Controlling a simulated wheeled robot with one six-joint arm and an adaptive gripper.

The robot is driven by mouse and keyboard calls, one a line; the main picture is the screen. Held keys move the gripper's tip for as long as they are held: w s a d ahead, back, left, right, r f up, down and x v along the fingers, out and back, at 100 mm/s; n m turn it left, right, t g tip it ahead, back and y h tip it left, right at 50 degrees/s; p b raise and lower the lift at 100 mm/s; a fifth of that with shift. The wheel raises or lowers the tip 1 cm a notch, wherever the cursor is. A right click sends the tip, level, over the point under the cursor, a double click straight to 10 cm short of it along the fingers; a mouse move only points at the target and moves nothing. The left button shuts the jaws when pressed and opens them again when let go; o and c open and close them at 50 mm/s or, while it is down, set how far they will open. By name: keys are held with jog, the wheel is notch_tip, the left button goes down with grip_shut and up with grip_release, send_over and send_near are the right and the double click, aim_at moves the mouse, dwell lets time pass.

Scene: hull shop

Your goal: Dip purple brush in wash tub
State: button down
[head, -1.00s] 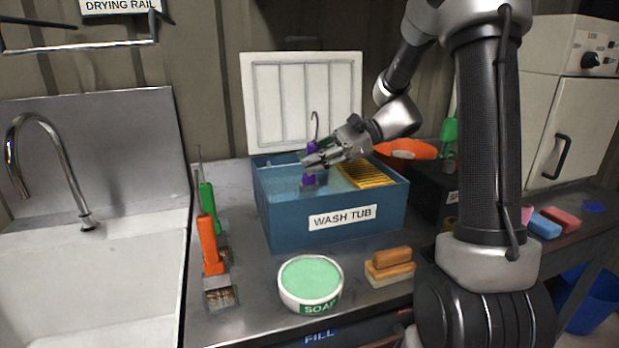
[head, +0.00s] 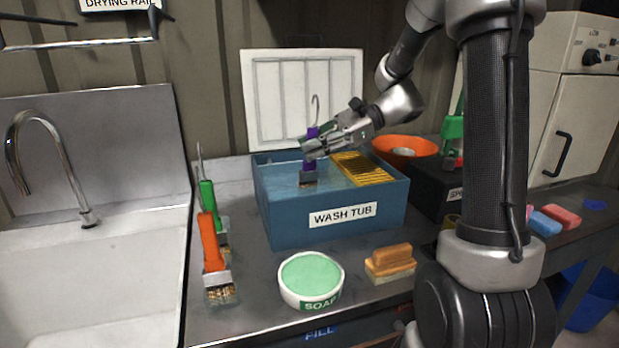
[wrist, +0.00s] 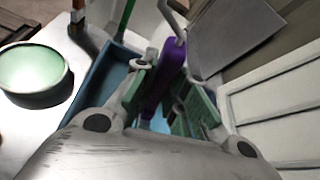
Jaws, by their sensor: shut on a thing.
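The purple brush (head: 312,135) is upright in my gripper (head: 310,148), its metal hook pointing up. Its metal ferrule (head: 309,178) and the tops of its brown bristles show over the liquid in the wash tub. I cannot tell whether the bristle tips touch the liquid. The blue wash tub (head: 276,221) stands on the bench with a white label on its front. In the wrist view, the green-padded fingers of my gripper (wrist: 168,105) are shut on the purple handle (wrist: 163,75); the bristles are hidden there.
A yellow grate (head: 362,168) lies at the tub's right side. A soap bowl (head: 311,280) and a wooden block brush (head: 391,261) are in front. A white panel (head: 302,95) stands behind.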

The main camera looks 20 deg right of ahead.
aim_at(313, 100)
jog(key=shift+r, duration=5.1)
